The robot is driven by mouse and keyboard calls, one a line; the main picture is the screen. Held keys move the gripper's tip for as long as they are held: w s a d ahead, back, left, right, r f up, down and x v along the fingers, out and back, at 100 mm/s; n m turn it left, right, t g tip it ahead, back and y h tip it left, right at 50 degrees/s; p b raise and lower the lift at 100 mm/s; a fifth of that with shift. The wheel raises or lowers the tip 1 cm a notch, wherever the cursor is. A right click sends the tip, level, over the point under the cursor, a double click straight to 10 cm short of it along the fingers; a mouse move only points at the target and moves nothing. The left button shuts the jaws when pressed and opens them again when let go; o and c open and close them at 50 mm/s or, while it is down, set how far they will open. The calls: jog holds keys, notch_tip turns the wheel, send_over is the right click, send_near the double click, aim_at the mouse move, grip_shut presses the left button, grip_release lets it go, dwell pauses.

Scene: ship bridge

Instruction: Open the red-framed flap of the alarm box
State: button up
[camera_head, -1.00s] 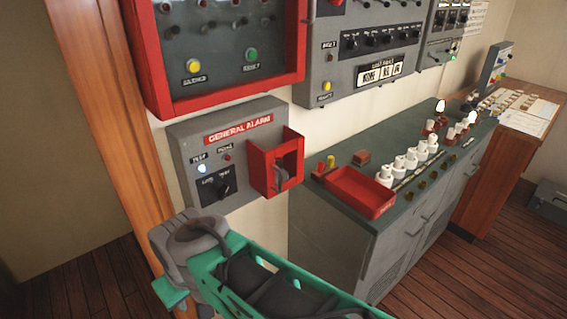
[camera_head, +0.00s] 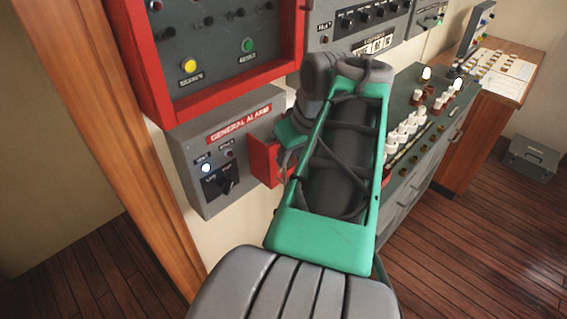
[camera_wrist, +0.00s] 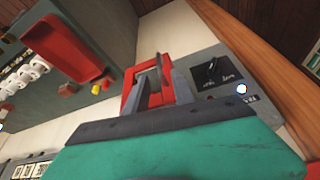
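The grey alarm box (camera_head: 195,161) is on the wall below a large red-framed panel, with a "GENERAL ALARM" label, a lit lamp and a black knob. Its red-framed flap (camera_head: 263,163) is at the box's right side, partly hidden by my arm. In the wrist view the red frame (camera_wrist: 128,88) shows just beyond my fingers, with a grey handle-like part inside it. My gripper (camera_wrist: 166,84) is at the frame, its two grey fingers apart with red visible between them. Contact cannot be made out. Its fingertips are mostly hidden in the head view (camera_head: 287,150).
A grey console (camera_head: 447,130) with white knobs stands to the right. Its red tray (camera_wrist: 75,45) shows in the wrist view. A wooden post (camera_head: 135,150) is left of the alarm box. The large red-framed panel (camera_head: 150,75) is just above.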

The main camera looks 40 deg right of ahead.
aim_at(284, 169)
jog(key=x, duration=0.7)
jog(key=shift+w+f, duration=0.1)
jog(key=shift+f, duration=0.25)
jog(key=shift+c, duration=0.2)
grip_shut()
dwell(0.8)
